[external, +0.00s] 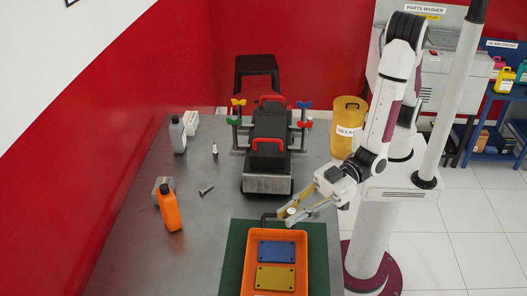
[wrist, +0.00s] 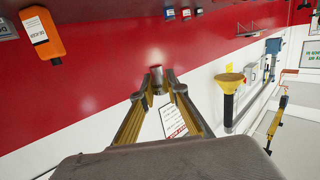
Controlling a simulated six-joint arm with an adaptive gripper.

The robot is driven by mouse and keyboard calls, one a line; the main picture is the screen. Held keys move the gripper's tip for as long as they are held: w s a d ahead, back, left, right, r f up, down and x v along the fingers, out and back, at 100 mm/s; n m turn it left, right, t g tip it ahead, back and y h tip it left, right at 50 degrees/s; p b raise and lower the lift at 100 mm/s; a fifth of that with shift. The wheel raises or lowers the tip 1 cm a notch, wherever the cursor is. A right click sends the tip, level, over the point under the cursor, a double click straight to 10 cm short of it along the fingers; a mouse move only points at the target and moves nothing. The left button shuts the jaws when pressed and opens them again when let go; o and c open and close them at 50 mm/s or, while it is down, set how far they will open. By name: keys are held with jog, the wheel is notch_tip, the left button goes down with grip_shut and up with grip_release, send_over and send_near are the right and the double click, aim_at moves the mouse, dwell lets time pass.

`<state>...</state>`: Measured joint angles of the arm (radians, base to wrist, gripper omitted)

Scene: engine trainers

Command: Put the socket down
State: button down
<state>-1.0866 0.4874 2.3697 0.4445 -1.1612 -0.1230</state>
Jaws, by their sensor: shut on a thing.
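My gripper (external: 289,212) is shut on a small grey metal socket (wrist: 158,79), held between its two fingertips in the wrist view. In the external view the gripper is above the far edge of the orange tray (external: 247,268), near the green mat (external: 319,262). The socket is small there and partly hidden by the fingers. I cannot tell its exact height above the table.
A blue plate (external: 276,251) and a yellow plate (external: 275,278) lie in the tray. A dark bar (external: 266,217) is beside the gripper. The engine trainer (external: 268,183) stands behind. An orange bottle (external: 170,210) and a bolt (external: 206,190) are to the left, with bare table between.

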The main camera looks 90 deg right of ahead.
jog(key=s+a+f+h, duration=0.1)
jog(key=s+f, duration=0.3)
jog(key=f, duration=0.1)
jog(key=s+a+f+m+t+h, duration=0.1)
jog(key=s+a+f, duration=0.1)
jog(key=s+f, duration=0.2)
jog(key=s+a+f+m, duration=0.1)
jog(key=s+f, duration=0.3)
jog(key=f, duration=0.1)
jog(key=shift+s+a+f+t+h, duration=0.4)
jog(key=shift+w+d+f+m+t+h, duration=0.1)
jog(key=shift+w+d+m+t+h, duration=0.1)
jog(key=shift+d+m+h, duration=0.35)
jog(key=shift+w+d+f+m+t+h, duration=0.1)
jog(key=shift+d+m+t+h, duration=0.15)
jog(key=shift+d, duration=0.45)
jog(key=w+d+r+m+h, duration=0.3)
jog(key=d+r+h, duration=0.1)
jog(key=d+r, duration=0.1)
jog(key=shift+w+d+r+t, duration=0.2)
jog(key=shift+d+t, duration=0.25)
jog(key=shift+d, duration=0.4)
jog(key=shift+f, duration=0.15)
send_over(318, 257)
jog(key=shift+f, duration=2.8)
